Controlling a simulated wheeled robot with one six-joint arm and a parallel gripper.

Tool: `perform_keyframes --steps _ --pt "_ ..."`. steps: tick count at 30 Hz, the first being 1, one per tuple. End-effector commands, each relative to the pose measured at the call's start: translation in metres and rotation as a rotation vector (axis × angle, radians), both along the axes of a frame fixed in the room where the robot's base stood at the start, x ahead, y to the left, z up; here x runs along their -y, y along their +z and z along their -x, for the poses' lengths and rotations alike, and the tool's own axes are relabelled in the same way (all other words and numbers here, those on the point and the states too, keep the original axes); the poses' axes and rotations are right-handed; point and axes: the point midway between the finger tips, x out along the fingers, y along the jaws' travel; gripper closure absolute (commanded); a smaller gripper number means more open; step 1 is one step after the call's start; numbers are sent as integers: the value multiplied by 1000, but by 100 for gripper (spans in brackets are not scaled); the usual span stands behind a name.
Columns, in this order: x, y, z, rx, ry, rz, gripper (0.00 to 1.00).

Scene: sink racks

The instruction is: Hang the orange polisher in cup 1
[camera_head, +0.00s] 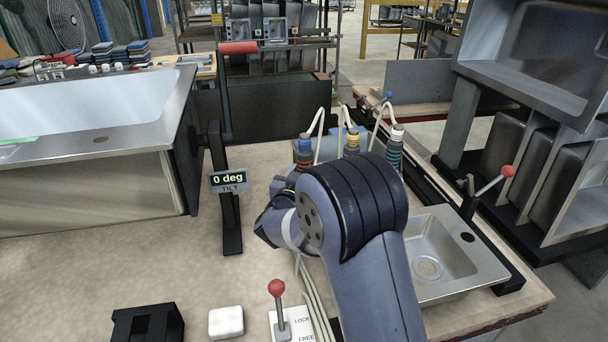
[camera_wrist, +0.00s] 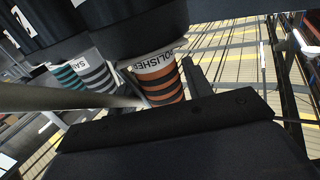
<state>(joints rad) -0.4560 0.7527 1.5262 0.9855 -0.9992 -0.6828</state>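The orange polisher (camera_wrist: 158,80) shows in the wrist view with orange and dark bands and a white "POLISHER" label. It is close in front of my gripper (camera_wrist: 170,122), whose dark body fills the lower part of that view. I cannot tell whether the fingers touch or hold it. In the head view the tool with a blue top (camera_head: 304,147) at the left of a row of three appears to be the polisher. There my arm stands in front and hides the gripper. I cannot make out cup 1.
A grey-banded tool (camera_wrist: 94,75) and a teal-banded tool (camera_wrist: 67,76) hang beside the polisher. White hoses loop above the tools.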

Motion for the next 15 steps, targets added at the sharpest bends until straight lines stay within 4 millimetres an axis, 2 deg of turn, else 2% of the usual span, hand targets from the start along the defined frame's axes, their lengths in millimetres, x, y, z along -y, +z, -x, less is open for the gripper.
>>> perform_keyframes --steps 1,5,15 --pt "0 -1 0 -1 0 1 48" --pt "0 -1 0 -3 0 0 38" --pt "-3 -3 7 -6 1 0 37"
